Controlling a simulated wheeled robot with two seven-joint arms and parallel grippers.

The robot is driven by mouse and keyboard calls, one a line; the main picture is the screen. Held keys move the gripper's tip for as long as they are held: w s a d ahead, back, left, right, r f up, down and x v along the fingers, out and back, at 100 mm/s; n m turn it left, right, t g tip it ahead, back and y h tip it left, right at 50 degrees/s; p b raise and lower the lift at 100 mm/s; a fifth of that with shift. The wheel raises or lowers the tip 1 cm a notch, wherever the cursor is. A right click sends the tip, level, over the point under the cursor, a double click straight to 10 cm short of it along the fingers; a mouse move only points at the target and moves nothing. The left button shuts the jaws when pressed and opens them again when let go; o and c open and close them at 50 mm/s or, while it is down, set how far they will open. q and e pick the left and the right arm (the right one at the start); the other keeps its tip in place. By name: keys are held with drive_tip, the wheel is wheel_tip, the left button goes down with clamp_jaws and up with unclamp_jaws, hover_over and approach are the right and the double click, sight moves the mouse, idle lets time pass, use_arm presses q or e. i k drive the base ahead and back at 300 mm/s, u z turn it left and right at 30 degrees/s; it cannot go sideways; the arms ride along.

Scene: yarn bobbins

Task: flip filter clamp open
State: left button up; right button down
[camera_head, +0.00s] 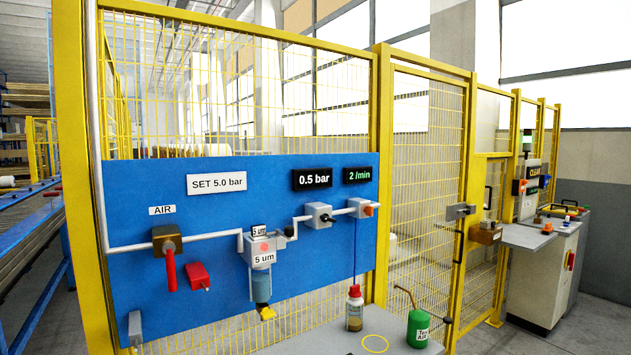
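The filter unit (262,248) is a grey housing on the blue panel, with "5 um" labels on it and a pinkish-red spot on its front. A translucent bowl (261,287) with a dark lower part hangs under the housing. A small yellow piece (267,313) sticks out at the bottom of the bowl, tilted to the right. I cannot tell which part is the clamp, or whether it is open or shut. Neither of my grippers shows in this view.
A brown air valve (167,239) with a hanging red handle and a red block (198,276) are left of the filter. A grey shelf (335,338) below holds a red-capped bottle (355,309) and a green can (418,328). Yellow mesh fence stands behind the blue panel (225,309).

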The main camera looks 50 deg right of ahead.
sight(289, 231)
drive_tip(key=z, duration=1.45)
